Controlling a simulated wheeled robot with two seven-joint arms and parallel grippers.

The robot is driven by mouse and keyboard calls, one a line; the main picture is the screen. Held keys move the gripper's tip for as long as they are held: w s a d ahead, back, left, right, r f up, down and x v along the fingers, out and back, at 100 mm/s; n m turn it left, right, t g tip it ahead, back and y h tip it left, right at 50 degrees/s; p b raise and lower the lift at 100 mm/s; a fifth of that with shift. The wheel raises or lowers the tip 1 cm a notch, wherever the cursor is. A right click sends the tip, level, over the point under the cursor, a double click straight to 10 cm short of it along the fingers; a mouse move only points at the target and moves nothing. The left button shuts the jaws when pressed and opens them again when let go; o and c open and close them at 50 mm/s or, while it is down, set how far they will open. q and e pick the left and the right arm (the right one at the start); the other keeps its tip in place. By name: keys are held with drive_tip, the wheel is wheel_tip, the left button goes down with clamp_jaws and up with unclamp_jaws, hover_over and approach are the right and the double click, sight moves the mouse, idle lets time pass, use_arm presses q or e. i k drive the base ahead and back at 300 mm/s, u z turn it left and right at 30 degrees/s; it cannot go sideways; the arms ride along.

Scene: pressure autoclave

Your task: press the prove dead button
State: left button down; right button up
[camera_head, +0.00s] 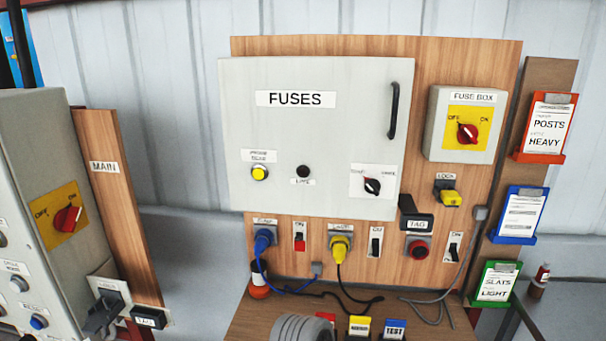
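The prove dead button (260,173) is a round yellow button with a dark rim. It sits at the lower left of the grey fuses panel (330,130), under a small white label (259,156) that is blurred but seems to read "PROVE DEAD". Nothing covers the button. The panel door looks shut, with a black handle (393,110) at its upper right. A dark round lamp (303,171) labelled "LIVE" is right of the button, and a rotary switch (372,186) is further right. Neither of my grippers is in view.
A fuse box (466,125) with a red rotary switch is at the right. Blue (264,238) and yellow (340,248) plugs and small switches line the board below. A grey cabinet (40,190) stands at the left. A wooden bench (250,322) holds several items at the bottom.

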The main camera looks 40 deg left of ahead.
sight(259, 173)
drive_tip(key=i, duration=0.55)
drive_tip(key=u, duration=1.75)
